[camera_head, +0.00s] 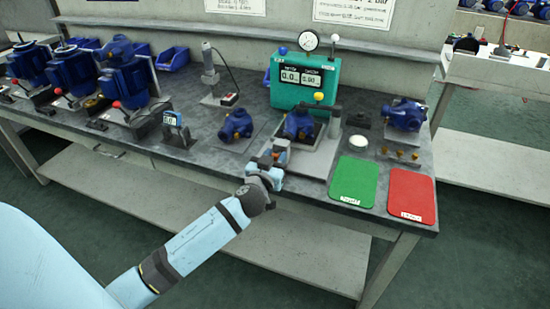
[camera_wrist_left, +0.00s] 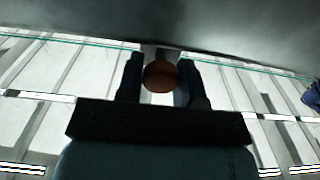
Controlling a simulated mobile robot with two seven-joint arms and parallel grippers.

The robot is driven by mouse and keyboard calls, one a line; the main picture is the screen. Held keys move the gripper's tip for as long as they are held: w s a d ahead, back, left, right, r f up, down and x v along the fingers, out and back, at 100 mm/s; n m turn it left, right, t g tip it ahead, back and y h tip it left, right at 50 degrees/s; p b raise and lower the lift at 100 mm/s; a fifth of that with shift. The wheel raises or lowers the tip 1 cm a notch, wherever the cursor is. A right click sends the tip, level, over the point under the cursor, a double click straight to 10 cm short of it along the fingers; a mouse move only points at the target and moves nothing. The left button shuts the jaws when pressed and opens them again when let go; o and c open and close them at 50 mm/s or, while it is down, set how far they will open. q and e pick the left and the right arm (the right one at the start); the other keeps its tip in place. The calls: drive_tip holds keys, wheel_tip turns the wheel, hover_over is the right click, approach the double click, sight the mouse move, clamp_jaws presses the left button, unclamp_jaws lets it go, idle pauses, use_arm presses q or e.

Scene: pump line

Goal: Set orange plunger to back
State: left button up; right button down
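The orange plunger (camera_wrist_left: 160,76) shows as a round, shaded orange-brown knob between my left gripper's fingers (camera_wrist_left: 162,82) in the left wrist view. The fingers touch it on both sides, with no clear gap. In the head view my left gripper (camera_head: 270,165) is at the front of the grey test fixture (camera_head: 313,160), low over the bench. The plunger is mostly hidden there behind the fingers. A blue pump (camera_head: 299,123) sits in the fixture, in front of the teal test station (camera_head: 307,78) with its gauge and displays. My right gripper is not in view.
A green mat (camera_head: 355,181) and a red mat (camera_head: 411,196) lie to the right. A loose blue pump (camera_head: 236,124) stands left of the fixture, a small display unit (camera_head: 178,130) farther left. Another blue pump (camera_head: 403,115) and brass fittings (camera_head: 399,154) are at the right.

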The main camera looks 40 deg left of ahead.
use_arm(q)
clamp_jaws()
drive_tip(key=shift+v, duration=1.25)
drive_tip(key=shift+s+d+f, duration=0.1)
drive_tip(key=shift+s, duration=0.05)
drive_tip(key=o, duration=0.5)
unclamp_jaws()
drive_tip(key=o, duration=0.3)
drive_tip(key=shift+s, duration=0.1)
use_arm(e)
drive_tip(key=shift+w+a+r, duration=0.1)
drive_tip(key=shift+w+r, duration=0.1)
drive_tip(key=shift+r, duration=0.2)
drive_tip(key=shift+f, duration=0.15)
